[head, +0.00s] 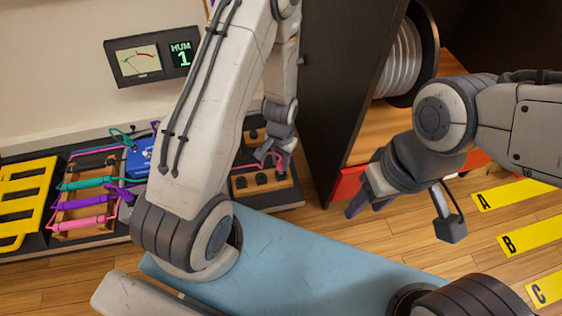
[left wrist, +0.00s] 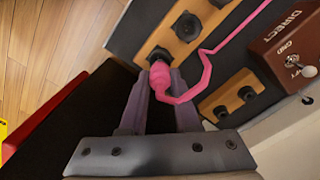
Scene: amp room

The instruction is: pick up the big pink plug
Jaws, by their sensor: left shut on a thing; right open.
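The big pink plug (left wrist: 160,76) sits between the fingertips of my left gripper (left wrist: 162,92) in the left wrist view, and the gripper is shut on it. The plug's tip is at a dark socket (left wrist: 159,57) in a wooden block; I cannot tell whether it is in the socket. A pink cable (left wrist: 205,72) loops from the plug to the upper right. In the head view my left gripper (head: 272,156) is low over the socket blocks, and the plug is mostly hidden. My right gripper (head: 368,206) is open and empty above the floor.
A wooden socket block (head: 262,183) lies on the dark board. Cables in a wooden rack (head: 85,195) and a yellow frame (head: 24,200) are at the left. A brown DIRECT box (left wrist: 290,48) is beside the sockets. A dark cabinet (head: 335,90) stands between my arms.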

